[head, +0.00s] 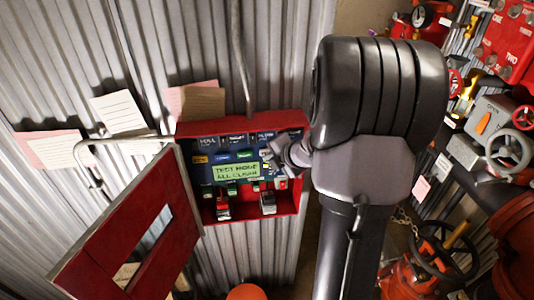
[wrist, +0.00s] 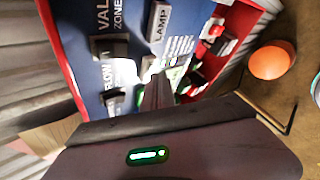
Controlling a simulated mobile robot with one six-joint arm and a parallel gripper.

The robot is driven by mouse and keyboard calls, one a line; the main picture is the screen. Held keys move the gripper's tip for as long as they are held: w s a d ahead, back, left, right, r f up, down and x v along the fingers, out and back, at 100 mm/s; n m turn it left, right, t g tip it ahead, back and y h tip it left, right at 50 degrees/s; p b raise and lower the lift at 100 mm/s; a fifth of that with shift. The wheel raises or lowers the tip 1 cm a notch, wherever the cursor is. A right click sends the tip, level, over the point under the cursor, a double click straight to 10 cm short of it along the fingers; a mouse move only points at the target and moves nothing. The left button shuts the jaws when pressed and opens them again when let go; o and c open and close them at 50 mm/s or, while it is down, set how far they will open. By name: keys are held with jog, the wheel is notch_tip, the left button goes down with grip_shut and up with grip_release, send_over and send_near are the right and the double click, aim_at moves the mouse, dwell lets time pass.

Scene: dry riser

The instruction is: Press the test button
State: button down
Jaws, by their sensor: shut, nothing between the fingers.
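The red control box (head: 290,122) is open on the corrugated wall, with a dark blue panel (head: 205,158) inside. Its green display (head: 235,171) seems to read "TEST MODE ALL CLEAR". My gripper (head: 268,158) is shut and empty at the panel's right side, just right of the display. In the wrist view its fingers (wrist: 160,88) point at the blue panel (wrist: 140,22), near a "LAMP" label (wrist: 157,22). The fingers and glare cover part of the panel. I cannot pick out the test button or tell whether the fingertips touch anything.
The red door (head: 120,235) hangs open at the left, below a grey pipe (head: 115,141). Paper notes (head: 122,112) are on the wall. Red valves and handwheels (head: 508,150) crowd the right. An orange round object (head: 247,292) is below the box.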

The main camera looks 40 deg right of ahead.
jog(key=shift+w+d, duration=0.25)
jog(key=shift+w, duration=0.15)
dwell(0.5)
jog(key=shift+s, duration=0.1)
jog(key=shift+s+a, duration=0.5)
jog(key=shift+s, duration=0.2)
jog(key=s+a, duration=0.1)
jog(key=s+b, duration=0.1)
jog(key=s, duration=0.1)
jog(key=s+a, duration=0.1)
jog(key=shift+s+a, duration=0.15)
jog(key=shift+a, duration=0.15)
jog(key=shift+b, duration=0.35)
dwell(0.3)
